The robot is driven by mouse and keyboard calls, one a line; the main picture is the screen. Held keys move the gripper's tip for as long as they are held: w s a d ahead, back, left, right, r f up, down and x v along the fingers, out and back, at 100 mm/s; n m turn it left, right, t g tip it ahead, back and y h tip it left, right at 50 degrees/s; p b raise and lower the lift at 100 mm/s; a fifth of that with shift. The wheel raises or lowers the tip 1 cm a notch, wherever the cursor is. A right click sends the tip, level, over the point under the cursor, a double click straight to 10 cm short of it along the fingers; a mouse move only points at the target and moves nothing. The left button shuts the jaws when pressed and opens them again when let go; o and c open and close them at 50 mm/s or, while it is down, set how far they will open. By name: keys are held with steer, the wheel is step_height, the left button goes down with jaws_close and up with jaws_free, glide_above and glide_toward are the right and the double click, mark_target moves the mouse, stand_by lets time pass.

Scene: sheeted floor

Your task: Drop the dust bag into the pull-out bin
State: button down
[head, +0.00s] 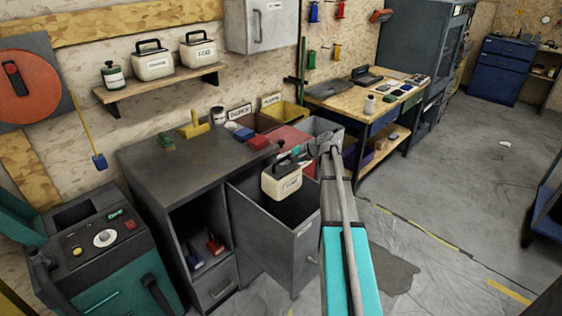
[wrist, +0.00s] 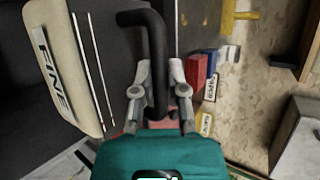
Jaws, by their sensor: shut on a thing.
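The dust bag (head: 281,184) is a cream block with a black handle and a small label. It hangs upright over the open top of the grey pull-out bin (head: 305,247), which stands pulled out from the dark cabinet. My gripper (head: 312,150) is shut on the bag's black handle. In the wrist view, my gripper's fingers (wrist: 156,93) close around the black handle, and the bag (wrist: 62,68) shows at the left with a label reading "FINE". The bag hides part of the bin's opening.
The cabinet top (head: 200,143) holds a yellow tool, a cup and small blocks. Yellow and red bins (head: 289,112) stand behind my gripper. Two similar cream bags (head: 153,63) sit on the wall shelf. A green machine (head: 112,255) stands at the left.

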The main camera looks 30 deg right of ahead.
steer(key=shift+f+b, duration=0.35)
steer(key=shift+f, duration=0.2)
steer(key=c, duration=0.6)
jaws_free()
steer(key=shift+w, duration=0.15)
steer(key=shift+a, duration=0.1)
